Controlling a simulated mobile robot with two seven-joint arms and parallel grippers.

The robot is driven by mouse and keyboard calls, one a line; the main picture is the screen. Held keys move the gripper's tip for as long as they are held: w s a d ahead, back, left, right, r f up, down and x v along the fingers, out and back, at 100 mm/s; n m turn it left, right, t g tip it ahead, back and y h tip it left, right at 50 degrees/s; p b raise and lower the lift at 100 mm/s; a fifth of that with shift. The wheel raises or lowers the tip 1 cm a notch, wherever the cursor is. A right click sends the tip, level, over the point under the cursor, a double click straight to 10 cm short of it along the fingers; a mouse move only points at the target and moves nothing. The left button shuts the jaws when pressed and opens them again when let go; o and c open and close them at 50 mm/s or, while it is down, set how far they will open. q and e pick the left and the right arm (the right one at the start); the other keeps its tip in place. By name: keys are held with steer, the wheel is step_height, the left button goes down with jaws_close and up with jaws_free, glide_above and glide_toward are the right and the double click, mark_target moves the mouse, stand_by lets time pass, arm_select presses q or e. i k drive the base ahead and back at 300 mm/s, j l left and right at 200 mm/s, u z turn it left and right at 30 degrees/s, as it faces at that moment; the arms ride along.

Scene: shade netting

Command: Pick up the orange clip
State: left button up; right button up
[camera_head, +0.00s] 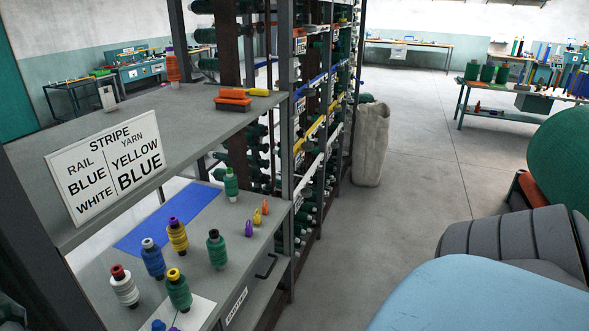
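The small orange clip (265,206) stands on the grey lower shelf (207,283), near its right end. A yellow clip (256,216) is just in front of it to the left. A purple clip (249,229) is nearest of the three. The clips are small in the picture, and their fine shape is hard to make out. Neither of my grippers shows in the head view, so nothing is seen near the clips.
A green spool (231,184) stands left of the clips, a dark green one (217,249) in front. Several more spools and a blue mat (172,219) share the shelf. The upper shelf (190,122) overhangs behind. A rack post (287,180) rises right; open floor (410,180) lies beyond.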

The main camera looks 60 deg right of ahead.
mark_target(265, 211)
steer(key=z, duration=1.55)
steer(key=i+l+u, duration=0.15)
steer(key=u, duration=0.6)
steer(key=i+l+u, duration=0.35)
steer(key=l, duration=0.3)
steer(key=i+l+u, duration=0.15)
steer(key=l, duration=0.2)
steer(key=i+l, duration=0.15)
steer(key=l, duration=0.25)
steer(key=i+l, duration=0.2)
steer(key=l, duration=0.15)
steer(key=i+l+u, duration=0.1)
steer(key=l, duration=0.3)
steer(key=i+l, duration=0.2)
steer(key=l, duration=0.2)
